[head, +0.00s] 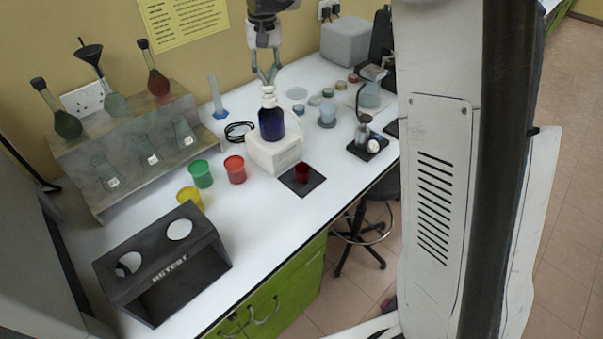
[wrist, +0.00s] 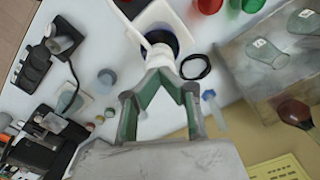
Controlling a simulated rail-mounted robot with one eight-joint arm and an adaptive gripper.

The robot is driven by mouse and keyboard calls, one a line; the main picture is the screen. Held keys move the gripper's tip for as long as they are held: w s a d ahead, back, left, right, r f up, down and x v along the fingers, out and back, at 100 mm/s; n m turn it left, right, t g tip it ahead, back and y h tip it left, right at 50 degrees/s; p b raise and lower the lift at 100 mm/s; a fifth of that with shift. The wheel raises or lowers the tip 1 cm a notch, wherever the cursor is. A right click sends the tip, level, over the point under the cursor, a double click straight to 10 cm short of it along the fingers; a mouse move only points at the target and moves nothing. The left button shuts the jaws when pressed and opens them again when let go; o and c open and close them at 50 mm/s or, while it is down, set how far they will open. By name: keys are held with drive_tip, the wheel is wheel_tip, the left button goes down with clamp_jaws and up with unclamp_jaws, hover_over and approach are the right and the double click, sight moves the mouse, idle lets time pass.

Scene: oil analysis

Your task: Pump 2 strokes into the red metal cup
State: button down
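A dark blue pump bottle (head: 271,124) with a white pump head (head: 268,96) stands upright on a white block (head: 275,153). The small dark red metal cup (head: 301,172) stands on a black mat (head: 311,186) to the front right of the block. My gripper (head: 268,81) points down just above the pump head, with its fingertips together. In the wrist view my gripper (wrist: 160,62) overlaps the white pump top, and the bottle (wrist: 164,38) is partly hidden behind it. I cannot tell whether the fingertips touch the pump head.
A red beaker (head: 235,170), a green beaker (head: 201,174) and a yellow beaker (head: 190,198) stand left of the block. A flask rack (head: 137,150) is at the left, and a black stand (head: 165,258) is in front. Small jars and instruments lie to the right.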

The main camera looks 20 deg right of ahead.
drive_tip(key=shift+r+p, duration=1.15)
drive_tip(key=shift+r, duration=1.15)
wheel_tip(320, 180, up, 6)
drive_tip(key=p, duration=0.3)
drive_tip(key=s+d+f+t+b, duration=0.2)
drive_tip(key=s+f+b, duration=0.1)
drive_tip(key=s, duration=0.6)
drive_tip(key=s+d+f+t+b, duration=0.1)
drive_tip(key=s+f+b, duration=0.15)
drive_tip(key=s, duration=0.65)
drive_tip(key=s+d+f+t+b, duration=0.2)
drive_tip(key=s+b, duration=0.1)
drive_tip(key=s, duration=0.6)
drive_tip(key=s+f+t+b, duration=0.2)
drive_tip(key=s+f, duration=0.5)
drive_tip(key=f, duration=0.1)
drive_tip(key=shift+s+d+f+n+b, duration=0.2)
drive_tip(key=shift+d+f+n+b, duration=0.1)
drive_tip(key=shift+f+b, duration=0.1)
idle(0.4)
